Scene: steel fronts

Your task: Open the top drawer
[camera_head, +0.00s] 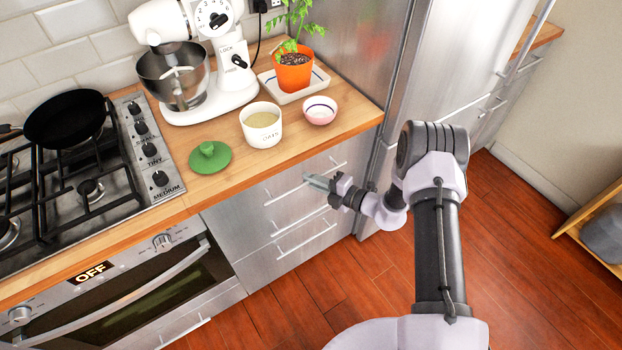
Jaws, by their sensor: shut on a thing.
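The top drawer (243,208) is the upper steel front under the wooden counter, between the oven and the fridge. Its front looks about flush with the cabinet, with no clear gap showing. Its long bar handle (283,195) runs across the front. My gripper (314,181) reaches in from the right and is shut on this handle, right of its middle. The jaws hide the part of the bar that they hold.
More drawers with bar handles (305,238) lie below. The oven (150,290) is at left and the fridge (385,110) at right. A white canister (260,133), small bowl (320,115) and green lid (210,160) stand on the counter. The wooden floor in front is clear.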

